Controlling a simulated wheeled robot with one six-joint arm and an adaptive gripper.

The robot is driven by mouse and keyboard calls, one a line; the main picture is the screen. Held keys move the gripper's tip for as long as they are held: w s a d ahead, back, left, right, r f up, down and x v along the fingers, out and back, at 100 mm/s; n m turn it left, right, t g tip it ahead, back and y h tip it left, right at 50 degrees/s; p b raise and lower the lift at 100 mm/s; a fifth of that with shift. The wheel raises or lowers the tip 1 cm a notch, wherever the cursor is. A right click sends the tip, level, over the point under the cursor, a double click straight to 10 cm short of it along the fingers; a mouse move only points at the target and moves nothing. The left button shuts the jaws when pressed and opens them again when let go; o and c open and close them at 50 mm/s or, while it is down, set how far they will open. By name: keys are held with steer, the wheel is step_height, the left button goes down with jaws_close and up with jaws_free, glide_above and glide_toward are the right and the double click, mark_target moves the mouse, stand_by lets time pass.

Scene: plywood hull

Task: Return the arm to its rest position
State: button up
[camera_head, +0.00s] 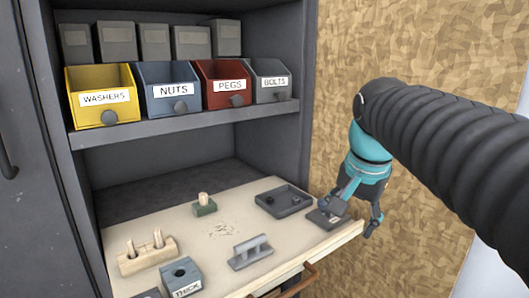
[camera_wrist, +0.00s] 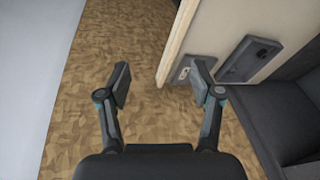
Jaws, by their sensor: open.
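My arm (camera_head: 445,145), in a ribbed black sleeve, reaches in from the right edge of the head view. Its teal wrist ends in my gripper (camera_head: 350,217), which hangs at the right front corner of the pale work board (camera_head: 222,250). In the wrist view my gripper (camera_wrist: 164,82) has its two fingers wide apart. I see nothing held between them. In the head view the fingers partly cover a small grey plate (camera_head: 322,220) on the board; whether they touch it I cannot tell.
A grey tray (camera_head: 284,200) lies left of the gripper. A grey rail piece (camera_head: 250,252), a block with pegs (camera_head: 147,254) and a block labelled THICK (camera_head: 181,277) stand on the board. Labelled bins, such as PEGS (camera_head: 226,84), line the shelf above. The plywood wall (camera_head: 420,50) is at right.

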steer(key=s+f+n+t, duration=0.2)
steer(key=s+f+n, duration=0.5)
steer(key=s+f, duration=0.6)
steer(key=shift+s+f+n, duration=0.2)
steer(key=shift+f+n, duration=0.1)
steer(key=shift+f, duration=0.5)
